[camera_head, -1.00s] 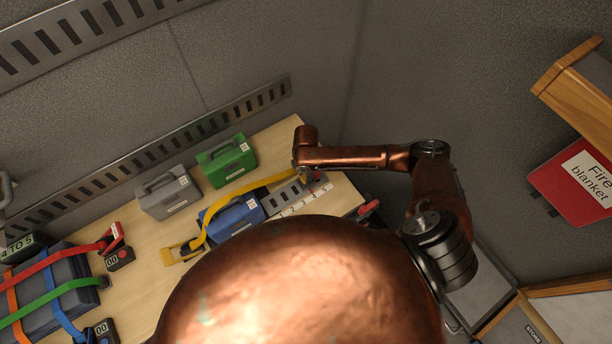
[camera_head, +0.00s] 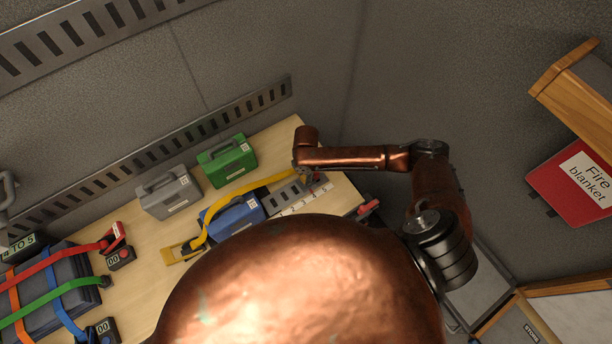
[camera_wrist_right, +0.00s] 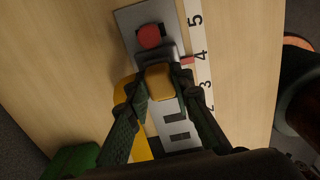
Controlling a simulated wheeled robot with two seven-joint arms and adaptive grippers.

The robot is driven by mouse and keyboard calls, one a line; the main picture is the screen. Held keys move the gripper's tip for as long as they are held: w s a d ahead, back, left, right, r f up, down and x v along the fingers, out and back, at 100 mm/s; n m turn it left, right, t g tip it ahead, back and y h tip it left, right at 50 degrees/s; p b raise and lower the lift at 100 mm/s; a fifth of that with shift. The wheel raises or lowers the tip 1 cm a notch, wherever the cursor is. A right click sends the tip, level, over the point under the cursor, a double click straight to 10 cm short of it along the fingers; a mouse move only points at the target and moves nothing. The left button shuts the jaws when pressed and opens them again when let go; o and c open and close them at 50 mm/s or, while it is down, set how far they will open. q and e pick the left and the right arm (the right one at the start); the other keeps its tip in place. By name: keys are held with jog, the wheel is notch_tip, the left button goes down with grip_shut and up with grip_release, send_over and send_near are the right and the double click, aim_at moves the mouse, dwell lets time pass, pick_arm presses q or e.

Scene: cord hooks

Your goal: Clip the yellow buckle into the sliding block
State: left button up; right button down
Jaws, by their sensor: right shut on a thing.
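The yellow buckle (camera_wrist_right: 160,82) is between the dark fingers of my right gripper (camera_wrist_right: 160,90), which is shut on it. The sliding block (camera_wrist_right: 167,58) is grey, with a red pointer beside the 4 of the scale. The buckle is right at the block's near side; I cannot tell whether it is seated in it. A yellow strap (camera_head: 250,188) runs from a yellow anchor at the left, over the blue case (camera_head: 235,216), to my right gripper (camera_head: 302,174) in the head view. The gripper's fingers are too small to make out there. My left gripper is not in view.
The block sits on a slotted metal rail (camera_head: 283,194) with a red knob (camera_wrist_right: 150,37) at its far end and a numbered strip alongside. A green case (camera_head: 227,160) and a grey case (camera_head: 168,193) stand behind. A strapped dark case lies at the left. A wall rises behind the table.

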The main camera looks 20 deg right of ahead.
jog(key=shift+f, duration=0.55)
dwell(0.6)
jog(key=c, duration=1.6)
grip_release()
notch_tip(320, 180, up, 12)
jog(key=shift+f, duration=0.1)
